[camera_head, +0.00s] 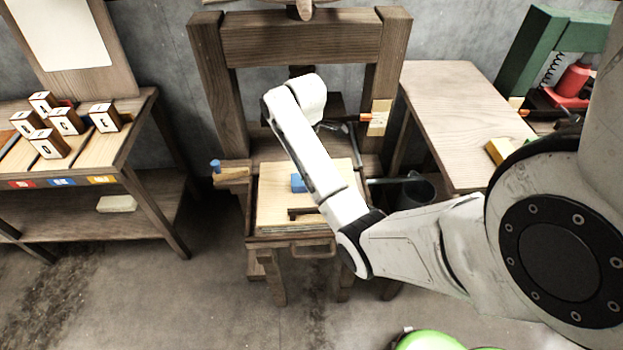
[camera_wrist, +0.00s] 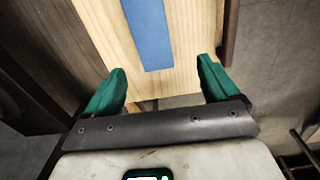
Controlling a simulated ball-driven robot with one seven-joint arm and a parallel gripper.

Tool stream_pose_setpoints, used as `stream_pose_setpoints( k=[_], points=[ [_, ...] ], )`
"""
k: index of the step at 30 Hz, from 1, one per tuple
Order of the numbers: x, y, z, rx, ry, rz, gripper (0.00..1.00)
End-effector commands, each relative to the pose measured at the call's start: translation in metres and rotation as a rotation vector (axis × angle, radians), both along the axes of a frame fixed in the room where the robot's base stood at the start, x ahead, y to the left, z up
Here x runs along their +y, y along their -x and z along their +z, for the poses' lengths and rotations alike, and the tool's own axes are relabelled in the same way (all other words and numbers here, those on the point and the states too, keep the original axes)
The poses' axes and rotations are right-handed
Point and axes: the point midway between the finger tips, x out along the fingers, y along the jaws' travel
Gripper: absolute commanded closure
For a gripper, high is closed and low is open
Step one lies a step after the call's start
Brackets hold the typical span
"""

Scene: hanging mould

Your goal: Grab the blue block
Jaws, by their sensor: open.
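The blue block (camera_head: 298,183) lies on a pale wooden board (camera_head: 275,205) in the middle of the head view, partly hidden behind my arm. In the wrist view the blue block (camera_wrist: 149,32) is a long flat blue shape on the light wood, running out of the top edge. My gripper (camera_wrist: 163,85) is open, with its two green fingers apart and nothing between them. The near end of the block lies just beyond the fingertips, between their lines. The fingers are apart from the block. In the head view my gripper is hidden by my arm.
A heavy wooden frame (camera_head: 290,40) stands behind the board. A shelf table (camera_head: 140,105) with several lettered blocks (camera_head: 50,143) is at the left. A wooden table (camera_head: 450,100) and a dark bucket (camera_head: 415,192) are at the right. A dark bar (camera_head: 303,213) lies on the board's front part.

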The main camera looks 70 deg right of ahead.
Motion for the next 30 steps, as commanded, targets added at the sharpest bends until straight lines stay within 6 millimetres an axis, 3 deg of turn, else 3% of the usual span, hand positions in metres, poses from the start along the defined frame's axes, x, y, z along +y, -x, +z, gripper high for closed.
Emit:
stream_pose_setpoints(
  k=[1, 5, 13, 22, 30],
  points=[
    [-0.013, 0.005, 0.009, 0.008, 0.0, 0.005, 0.12],
    [-0.027, 0.012, 0.012, 0.02, -0.004, 0.023, 0.12],
    [-0.027, 0.013, -0.026, 0.023, -0.007, 0.024, 0.12],
    [-0.024, 0.012, -0.049, 0.021, -0.006, 0.024, 0.12],
    [-0.018, 0.012, -0.085, 0.021, -0.006, 0.023, 0.12]
  ],
)
